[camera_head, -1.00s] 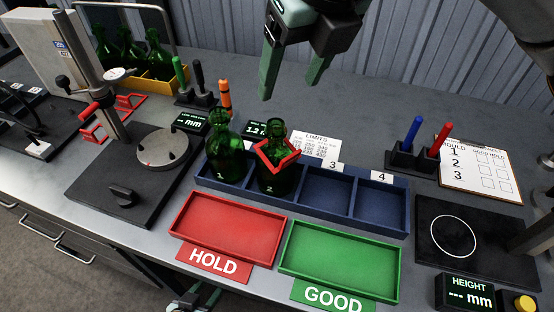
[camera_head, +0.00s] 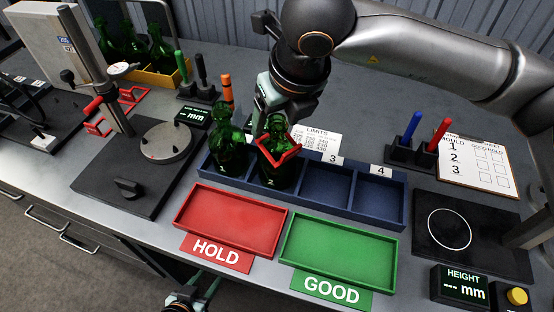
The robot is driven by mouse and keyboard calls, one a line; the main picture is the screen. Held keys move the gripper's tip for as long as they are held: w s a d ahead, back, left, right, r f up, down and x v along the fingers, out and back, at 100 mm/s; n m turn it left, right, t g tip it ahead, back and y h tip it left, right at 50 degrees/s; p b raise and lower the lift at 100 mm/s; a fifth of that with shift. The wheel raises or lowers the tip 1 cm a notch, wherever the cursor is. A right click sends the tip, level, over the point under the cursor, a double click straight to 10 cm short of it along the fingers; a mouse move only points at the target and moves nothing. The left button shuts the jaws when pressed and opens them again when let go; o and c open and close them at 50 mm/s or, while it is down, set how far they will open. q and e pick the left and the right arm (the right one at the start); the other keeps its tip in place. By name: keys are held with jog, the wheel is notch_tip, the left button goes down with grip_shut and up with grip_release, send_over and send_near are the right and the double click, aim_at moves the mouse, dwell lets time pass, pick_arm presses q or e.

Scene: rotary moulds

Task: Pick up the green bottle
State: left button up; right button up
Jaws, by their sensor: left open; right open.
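Two green bottles stand upright in the blue tray (camera_head: 379,215): bottle 1 (camera_head: 230,150) in the first compartment and bottle 2 (camera_head: 278,174) in the second. A red angular bracket (camera_head: 290,150) shows at bottle 2's neck and shoulder. My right gripper (camera_head: 262,122) is open and points down at bottle 2's neck, from behind it. Its fingertips are partly hidden by the bottle, and I cannot tell whether they touch it. My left gripper (camera_head: 196,296) is open and empty at the bottom edge of the view, in front of the table and partly cut off.
Compartments 3 and 4 are empty. The red HOLD tray (camera_head: 232,221) and green GOOD tray (camera_head: 338,255) are empty in front. More green bottles stand in a yellow crate (camera_head: 167,83) at the back left. A pen holder (camera_head: 410,157) and clipboard (camera_head: 478,165) lie right.

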jog(key=shift+c, duration=0.2)
grip_shut()
dwell(0.3)
jog(key=shift+r, duration=0.1)
dwell(0.7)
